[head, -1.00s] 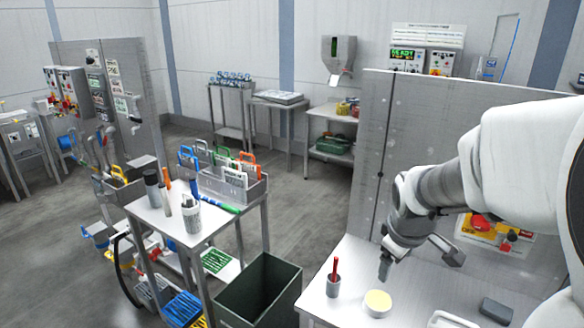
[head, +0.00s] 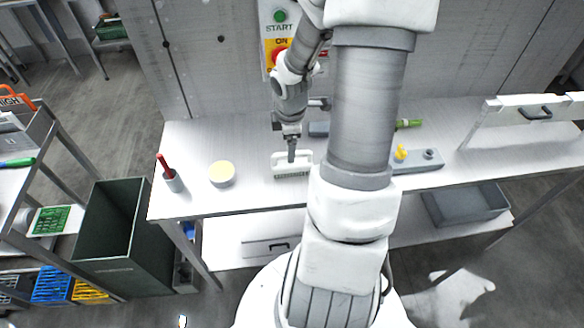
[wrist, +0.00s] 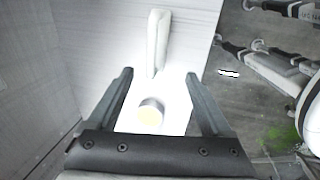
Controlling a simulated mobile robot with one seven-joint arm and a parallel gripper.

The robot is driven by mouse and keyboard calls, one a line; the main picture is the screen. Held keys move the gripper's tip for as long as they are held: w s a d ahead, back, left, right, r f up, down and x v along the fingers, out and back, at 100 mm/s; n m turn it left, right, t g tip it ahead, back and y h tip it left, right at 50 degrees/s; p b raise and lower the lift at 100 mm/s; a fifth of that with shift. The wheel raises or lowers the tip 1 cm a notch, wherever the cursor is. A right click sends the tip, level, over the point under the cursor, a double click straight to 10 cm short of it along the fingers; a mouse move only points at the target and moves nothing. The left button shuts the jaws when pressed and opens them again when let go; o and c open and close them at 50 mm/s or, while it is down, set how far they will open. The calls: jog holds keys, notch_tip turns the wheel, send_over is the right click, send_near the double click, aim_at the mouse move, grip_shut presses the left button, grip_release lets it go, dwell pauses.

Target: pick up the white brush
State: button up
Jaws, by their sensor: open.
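The white brush (head: 291,171) lies on the steel table (head: 240,138), left of my arm in the head view. It has a white loop-like handle, and pale bristles seem to show along its near edge. My gripper (head: 291,156) points down just above or in front of its handle; I cannot tell the exact gap. In the wrist view my gripper (wrist: 160,95) is open with both fingers apart. A long white object (wrist: 157,42) lies beyond the fingertips, probably the brush.
The pot (head: 222,174) and a cup with a red-handled tool (head: 173,180) stand left of the brush. A grey panel (head: 205,70) rises behind the table. A dark bin (head: 120,232) stands on the floor at left. A grey tray with yellow fittings (head: 416,161) lies right of my arm.

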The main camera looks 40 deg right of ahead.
jog(key=b, duration=0.2)
send_over(280, 169)
jog(key=s+d, duration=0.2)
notch_tip(280, 169, down, 6)
jog(key=shift+w+d+f, duration=0.2)
jog(key=shift+w+f, duration=0.05)
jog(key=shift+f, duration=0.75)
jog(key=shift+w+d+f, duration=0.2)
jog(key=shift+w+f, duration=0.05)
jog(key=shift+f, duration=0.75)
jog(key=shift+w+d+f, duration=0.2)
jog(key=shift+w+f, duration=0.05)
jog(key=shift+f, duration=0.75)
grip_shut()
